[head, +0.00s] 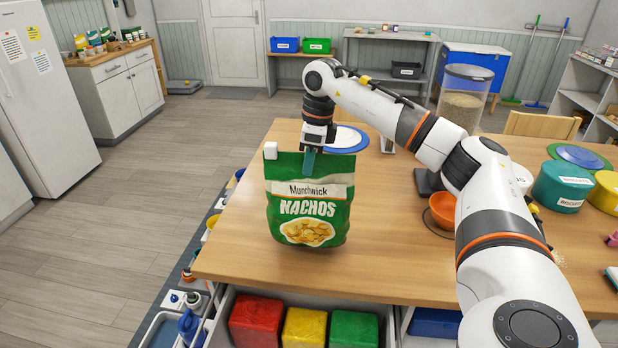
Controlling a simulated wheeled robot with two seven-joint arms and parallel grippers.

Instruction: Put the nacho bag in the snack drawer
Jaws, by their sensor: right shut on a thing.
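The nacho bag (309,218) is green with a white label band and a picture of chips. It is upright near the front left of the wooden table (228,248). My right gripper (311,168) is shut on the bag's top edge from above. Whether the bag's bottom touches the table is hard to tell. Below the table's front edge is an open drawer (222,312) holding red, yellow and green packs; no label shows on it. My left gripper is not in view.
An orange bowl (443,210), a clear bin of kibble (462,98) and teal and yellow tins (562,187) stand to the right. A blue-rimmed plate (346,139) lies behind the bag. Bottles and trays (188,322) line the floor at left. The table's front left is clear.

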